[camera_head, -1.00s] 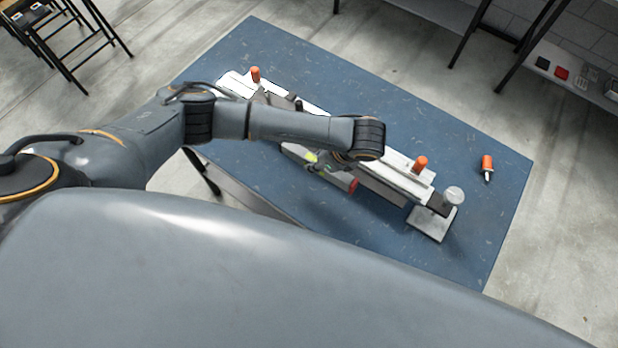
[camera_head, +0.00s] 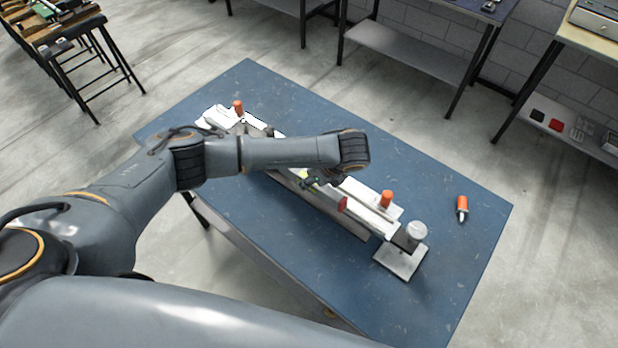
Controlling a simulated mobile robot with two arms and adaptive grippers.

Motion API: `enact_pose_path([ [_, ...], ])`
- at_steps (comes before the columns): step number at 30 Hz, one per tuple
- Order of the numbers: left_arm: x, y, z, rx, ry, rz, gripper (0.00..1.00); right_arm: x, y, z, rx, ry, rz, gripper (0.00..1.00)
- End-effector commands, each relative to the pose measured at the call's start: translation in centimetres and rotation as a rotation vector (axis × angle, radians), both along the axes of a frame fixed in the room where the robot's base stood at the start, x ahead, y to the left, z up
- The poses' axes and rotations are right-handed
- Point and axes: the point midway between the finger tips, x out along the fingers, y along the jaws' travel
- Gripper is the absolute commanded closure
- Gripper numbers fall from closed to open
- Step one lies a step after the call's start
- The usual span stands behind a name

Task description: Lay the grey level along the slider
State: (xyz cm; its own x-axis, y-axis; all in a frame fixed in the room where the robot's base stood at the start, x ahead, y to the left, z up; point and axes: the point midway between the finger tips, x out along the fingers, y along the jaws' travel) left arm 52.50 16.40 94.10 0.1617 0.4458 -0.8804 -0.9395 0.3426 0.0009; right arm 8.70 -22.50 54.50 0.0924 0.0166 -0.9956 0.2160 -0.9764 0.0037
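The slider (camera_head: 369,216) is a long pale rail assembly lying diagonally across the blue table, with an orange knob near each end. The grey level (camera_head: 327,196) has a red end and a yellow-green patch. It sits at the middle of the slider, roughly parallel to it; I cannot tell whether it rests on it or hangs just above. My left gripper (camera_head: 316,181) is at the level's yellow-green part, mostly hidden under my wrist, and appears closed on it. My arm hides part of the slider and of the level. My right gripper is not in view.
A round-topped post on a square plate (camera_head: 399,262) stands at the slider's near right end. An orange-handled tool (camera_head: 462,208) lies on the right of the blue table (camera_head: 440,300). The table is clear behind the slider. Benches and a stool stand beyond.

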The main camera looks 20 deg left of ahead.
Motion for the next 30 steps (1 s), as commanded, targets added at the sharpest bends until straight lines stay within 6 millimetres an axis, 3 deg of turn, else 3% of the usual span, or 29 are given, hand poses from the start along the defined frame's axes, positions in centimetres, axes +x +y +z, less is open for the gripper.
enact_pose_path([
  [12,0.0,0.0,-3.4,0.001,-0.002,0.0,1.0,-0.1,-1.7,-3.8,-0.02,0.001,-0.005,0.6],
  [28,0.0,-0.1,-4.5,0.001,-0.001,0.002,1.0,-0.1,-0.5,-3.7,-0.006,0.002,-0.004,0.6],
  [29,0.0,-0.1,-4.5,0.001,-0.001,0.002,0.71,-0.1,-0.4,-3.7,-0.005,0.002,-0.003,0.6],
  [30,0.0,-0.1,-4.5,0.001,-0.001,0.001,0.63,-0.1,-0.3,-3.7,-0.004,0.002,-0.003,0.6],
])
